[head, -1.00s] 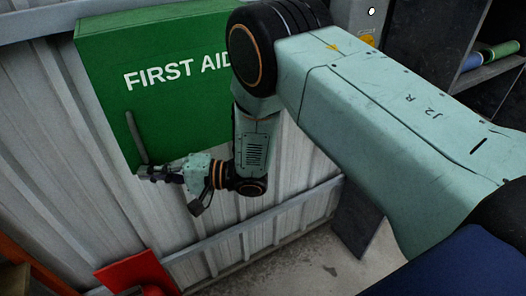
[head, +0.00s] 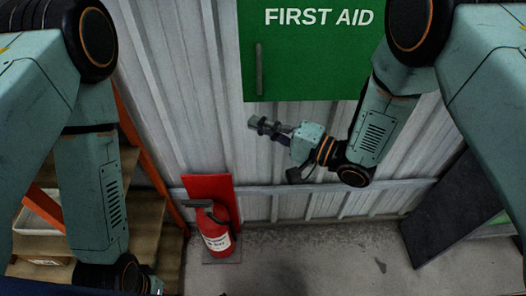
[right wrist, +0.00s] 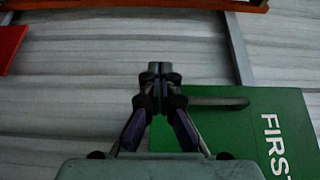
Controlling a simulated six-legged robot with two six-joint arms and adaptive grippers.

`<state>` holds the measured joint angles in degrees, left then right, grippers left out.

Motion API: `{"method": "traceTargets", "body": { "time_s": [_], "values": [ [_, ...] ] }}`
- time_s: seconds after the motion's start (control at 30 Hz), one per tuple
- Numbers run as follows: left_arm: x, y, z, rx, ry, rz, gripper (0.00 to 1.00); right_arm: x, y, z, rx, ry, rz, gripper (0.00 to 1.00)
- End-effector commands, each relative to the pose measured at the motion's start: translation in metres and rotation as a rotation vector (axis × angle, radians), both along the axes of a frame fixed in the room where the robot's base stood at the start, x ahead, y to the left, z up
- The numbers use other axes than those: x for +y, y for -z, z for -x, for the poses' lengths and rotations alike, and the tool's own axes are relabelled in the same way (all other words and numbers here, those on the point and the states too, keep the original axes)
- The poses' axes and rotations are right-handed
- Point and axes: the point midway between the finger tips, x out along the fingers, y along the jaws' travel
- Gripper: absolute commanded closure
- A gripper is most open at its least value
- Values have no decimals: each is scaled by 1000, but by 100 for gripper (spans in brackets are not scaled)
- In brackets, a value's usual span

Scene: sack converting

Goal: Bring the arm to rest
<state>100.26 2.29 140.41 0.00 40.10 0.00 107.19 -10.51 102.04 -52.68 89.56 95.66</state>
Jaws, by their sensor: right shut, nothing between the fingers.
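My right gripper (head: 264,127) is shut and empty in the head view, pointing left in front of the corrugated wall, just below the green first aid cabinet (head: 310,65). In the right wrist view its fingertips (right wrist: 160,70) meet, with the cabinet (right wrist: 235,105) and its handle to the right of them. The cabinet door looks closed. My left arm comes down at the left of the head view; its gripper is hardly seen, with only a bit at the bottom edge.
A red fire extinguisher (head: 214,235) stands on the floor before a red panel (head: 207,186). Wooden shelving with an orange frame (head: 150,150) is at the left. A dark panel (head: 450,215) leans at the right.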

Motion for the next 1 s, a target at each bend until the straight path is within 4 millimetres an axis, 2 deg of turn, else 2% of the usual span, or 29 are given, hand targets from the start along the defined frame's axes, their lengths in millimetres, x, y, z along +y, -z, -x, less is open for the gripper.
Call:
{"method": "traceTargets", "body": {
  "time_s": [0.3, 0.5, 0.83, 1.0],
  "values": [
    [0, 10, -1, -1, 0, 0, 22, -4, 2, 50, 2, 0, 1, 100],
    [0, 13, 0, -1, 0, 0, 22, -5, 1, 69, -1, -1, 0, 100],
    [0, 12, 0, -1, 0, 0, 22, -6, 1, 74, -1, 0, 0, 100],
    [0, 11, 0, -1, 0, 0, 22, -5, 0, 70, -3, 0, -1, 100]
  ]
}}
